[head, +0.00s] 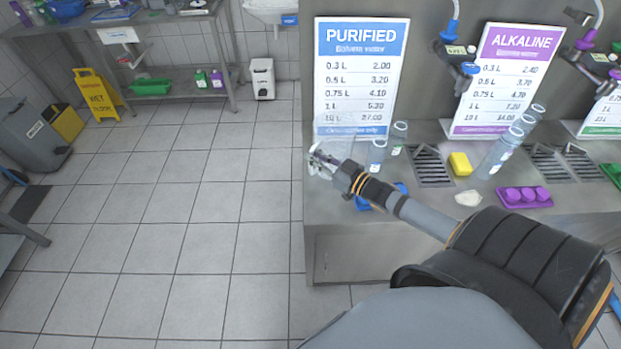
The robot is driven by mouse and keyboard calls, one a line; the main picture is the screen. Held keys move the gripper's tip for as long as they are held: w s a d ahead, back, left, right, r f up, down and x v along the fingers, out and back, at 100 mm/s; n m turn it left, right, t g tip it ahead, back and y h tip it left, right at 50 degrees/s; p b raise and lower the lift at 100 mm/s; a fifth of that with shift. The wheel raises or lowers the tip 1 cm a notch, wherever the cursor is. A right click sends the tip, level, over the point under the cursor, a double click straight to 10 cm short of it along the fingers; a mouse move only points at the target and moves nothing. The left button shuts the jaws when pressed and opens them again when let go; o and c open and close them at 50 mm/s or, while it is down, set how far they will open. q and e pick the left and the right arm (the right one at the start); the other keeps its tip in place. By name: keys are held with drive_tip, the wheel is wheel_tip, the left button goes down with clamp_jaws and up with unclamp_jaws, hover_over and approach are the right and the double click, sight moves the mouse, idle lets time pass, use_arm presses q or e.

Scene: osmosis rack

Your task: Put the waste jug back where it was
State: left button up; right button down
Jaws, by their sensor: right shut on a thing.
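My right gripper (322,160) is at the left end of the steel counter, in front of the lower part of the PURIFIED price board. It is shut on a clear, see-through vessel (340,146) that looks like the waste jug. The vessel's outline is faint against the board, and the gripper hides part of it. I cannot tell whether its base touches the counter. My left gripper is not in view.
Clear bottles (399,138) stand right of the gripper. A drain grate (432,168), a yellow sponge (460,164), a white cloth (468,198) and a purple cap tray (524,197) lie further right. Blue items (364,204) are under my arm.

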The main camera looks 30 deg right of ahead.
sight(312, 169)
drive_tip(key=shift+w+a+f+b, duration=0.25)
drive_tip(key=shift+f+b, duration=0.1)
drive_tip(key=shift+f, duration=0.1)
drive_tip(key=shift+w+a+f+b, duration=0.1)
drive_tip(key=shift+w+f+b, duration=0.2)
drive_tip(key=shift+f, duration=0.1)
drive_tip(key=f+b, duration=0.1)
drive_tip(key=f, duration=0.1)
drive_tip(key=shift+w+f+b, duration=0.3)
drive_tip(key=shift+b, duration=0.1)
drive_tip(key=shift+a+f, duration=0.1)
drive_tip(key=shift+f, duration=0.35)
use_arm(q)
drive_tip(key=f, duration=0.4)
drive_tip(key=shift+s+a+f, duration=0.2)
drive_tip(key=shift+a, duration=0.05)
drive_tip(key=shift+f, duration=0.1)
use_arm(e)
drive_tip(key=shift+f, duration=0.1)
drive_tip(key=c, duration=1.4)
unclamp_jaws()
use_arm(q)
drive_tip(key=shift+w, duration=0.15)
